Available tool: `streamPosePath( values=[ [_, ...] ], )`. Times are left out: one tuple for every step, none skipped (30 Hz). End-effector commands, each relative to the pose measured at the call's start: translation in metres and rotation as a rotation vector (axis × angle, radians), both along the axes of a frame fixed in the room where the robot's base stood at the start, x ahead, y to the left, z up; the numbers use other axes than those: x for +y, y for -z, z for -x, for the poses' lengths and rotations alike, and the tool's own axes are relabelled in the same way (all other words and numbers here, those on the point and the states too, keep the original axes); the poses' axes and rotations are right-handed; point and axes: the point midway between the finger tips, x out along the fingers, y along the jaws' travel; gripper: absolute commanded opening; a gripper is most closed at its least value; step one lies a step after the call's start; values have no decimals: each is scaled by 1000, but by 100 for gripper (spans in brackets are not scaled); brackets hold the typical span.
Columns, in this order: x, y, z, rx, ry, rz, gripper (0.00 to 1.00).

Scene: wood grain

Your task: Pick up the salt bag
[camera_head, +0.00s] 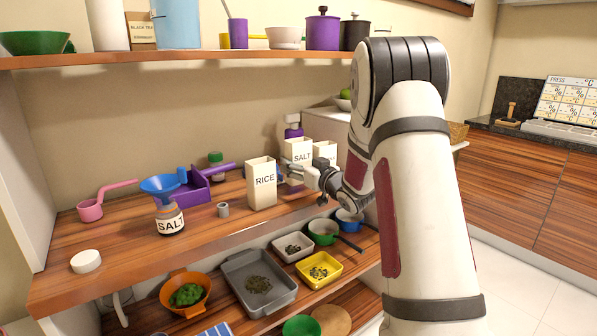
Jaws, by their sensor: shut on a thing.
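The salt bag (299,152) is a cream-white, box-like bag labelled SALT, standing upright at the right part of the wooden shelf board. My gripper (302,172) reaches in from the right and is shut on the salt bag at its lower part. The fingers and wrist hide the bag's base, so I cannot tell whether it touches the board. A similar bag labelled RICE (261,185) stands just to the left and nearer. Another pale bag (326,150) is behind my wrist at right, its label partly hidden.
An upper shelf (200,57) hangs above. Trays and bowls sit below. The board's front left is mostly clear.

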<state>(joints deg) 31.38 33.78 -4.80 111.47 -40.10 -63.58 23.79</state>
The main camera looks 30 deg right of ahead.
Motion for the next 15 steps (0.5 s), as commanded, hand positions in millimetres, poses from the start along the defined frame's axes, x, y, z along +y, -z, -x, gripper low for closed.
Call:
streamPosePath(
  values=[
    [1,-7,5,-2,1,1,29],
    [2,-6,11,0,2,-1,29],
    [4,-6,19,1,2,-1,29],
    [5,-7,26,0,2,0,29],
    [7,-8,33,0,3,-1,29],
    [9,-9,43,1,3,-1,29],
    [11,-10,51,-1,2,-1,29],
    [13,-10,59,0,2,-1,29],
    [16,-12,70,-1,2,0,29],
    [17,-12,78,0,3,-1,29],
    [19,-13,85,0,3,-2,29],
    [22,-14,95,0,2,-1,29],
    [24,-14,102,0,2,0,29],
    [25,-15,109,-1,2,-1,29],
    [27,-16,117,-1,3,0,29]
  ],
)
